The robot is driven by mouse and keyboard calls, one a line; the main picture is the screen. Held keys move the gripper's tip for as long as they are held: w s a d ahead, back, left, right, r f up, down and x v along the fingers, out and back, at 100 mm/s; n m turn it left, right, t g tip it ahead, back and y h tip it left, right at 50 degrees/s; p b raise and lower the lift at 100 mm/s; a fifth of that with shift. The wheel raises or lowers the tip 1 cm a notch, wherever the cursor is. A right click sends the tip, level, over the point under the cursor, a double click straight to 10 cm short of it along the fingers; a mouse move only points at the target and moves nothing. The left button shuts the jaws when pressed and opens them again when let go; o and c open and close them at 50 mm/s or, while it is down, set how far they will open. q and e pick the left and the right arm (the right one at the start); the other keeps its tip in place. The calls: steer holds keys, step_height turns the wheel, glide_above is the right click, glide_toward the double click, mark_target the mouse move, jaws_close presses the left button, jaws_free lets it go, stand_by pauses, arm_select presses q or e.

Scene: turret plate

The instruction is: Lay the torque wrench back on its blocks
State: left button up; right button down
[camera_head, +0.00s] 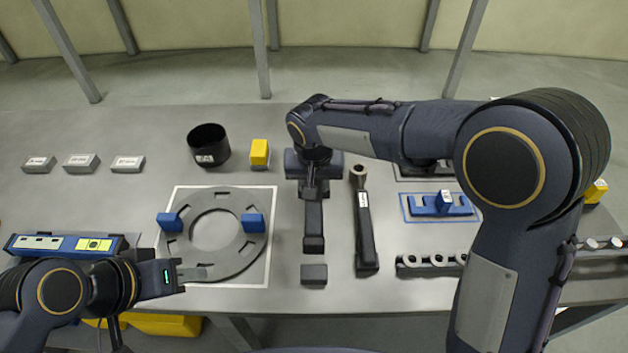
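The torque wrench appears to be the long dark tool (365,235) with a ring head and white label, just right of centre in the head view. It lies lengthwise; whether blocks are under it is hidden. My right gripper (312,191) points down left of its ring head, apart from it. A dark bar (314,218) shows at its fingers; I cannot tell whether they grip it. A small dark block (314,273) sits at the bar's near end. My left gripper (192,273) appears open and empty, over the near edge of the grey ring plate (234,262).
Blue blocks (253,223) sit on the ring plate. A black cup (208,146) and a yellow block (259,152) stand behind it. A slotted rack (432,262) and a blue part (440,205) are at right, partly behind my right arm. Three grey blocks (82,162) lie far left.

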steer(key=shift+s+b+x, duration=0.25)
steer(key=shift+b+x, duration=0.75)
steer(key=shift+x, duration=0.35)
steer(key=shift+s+b+x, duration=0.2)
steer(key=shift+b+x, duration=0.8)
steer(key=shift+x, duration=0.35)
steer(key=shift+f, duration=0.1)
steer(key=shift+s, duration=0.15)
steer(key=shift+s+b+x, duration=0.15)
steer(key=shift+b+x, duration=0.5)
steer(key=shift+s+b+x, duration=0.15)
steer(key=shift+b+x, duration=0.5)
steer(key=shift+x, duration=0.05)
steer(key=c, duration=1)
jaws_free()
steer(key=shift+o, duration=0.2)
steer(key=shift+s+f, duration=0.15)
steer(key=shift+f, duration=0.05)
steer(key=shift+w+p+v, duration=0.25)
steer(key=shift+p+v, duration=0.6)
steer(key=shift+v, duration=0.35)
steer(key=shift+w+p+v, duration=0.25)
steer(key=shift+p+v, duration=0.65)
steer(key=shift+v, duration=0.25)
steer(key=shift+w+p+v, duration=0.25)
steer(key=shift+p+v, duration=0.6)
steer(key=shift+v, duration=0.35)
steer(key=shift+r, duration=0.15)
